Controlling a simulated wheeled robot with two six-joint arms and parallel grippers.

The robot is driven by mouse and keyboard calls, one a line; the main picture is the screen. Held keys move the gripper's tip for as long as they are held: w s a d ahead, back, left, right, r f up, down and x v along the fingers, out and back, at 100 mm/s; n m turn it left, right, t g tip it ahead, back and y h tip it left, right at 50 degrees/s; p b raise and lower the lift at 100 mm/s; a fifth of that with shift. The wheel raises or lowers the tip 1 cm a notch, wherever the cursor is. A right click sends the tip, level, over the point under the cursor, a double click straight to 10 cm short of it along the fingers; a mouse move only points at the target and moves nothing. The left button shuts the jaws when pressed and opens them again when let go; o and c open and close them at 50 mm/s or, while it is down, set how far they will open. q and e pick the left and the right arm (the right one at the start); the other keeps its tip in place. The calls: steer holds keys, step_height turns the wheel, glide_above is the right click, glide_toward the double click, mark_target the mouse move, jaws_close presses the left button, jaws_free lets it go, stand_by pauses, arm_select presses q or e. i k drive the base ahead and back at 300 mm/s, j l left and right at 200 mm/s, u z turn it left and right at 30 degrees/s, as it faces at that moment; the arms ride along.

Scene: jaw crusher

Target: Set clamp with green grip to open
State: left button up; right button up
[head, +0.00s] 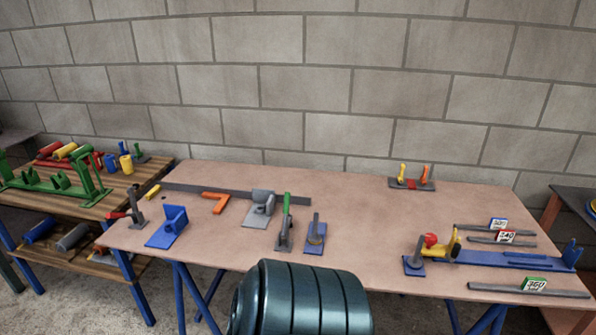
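The clamp with the green grip (286,212) stands on the wooden-topped table, a little left of the picture's middle. It has a grey base and body, and its green handle points up, nearly upright. A grey clamp-like block stands close to its left and a blue-based piece close to its right. The lower body of the clamp is small in view, so I cannot tell how its arm sits. Neither of my grippers is in view.
A dark teal ribbed cylinder (300,298) fills the bottom centre before the table (370,225). A red-handled clamp (131,207) stands at the table's left end. A long blue fixture (500,257) and grey bars lie right. The table's middle right is clear.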

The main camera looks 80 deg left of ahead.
mark_target(287, 214)
steer(key=u, duration=3.35)
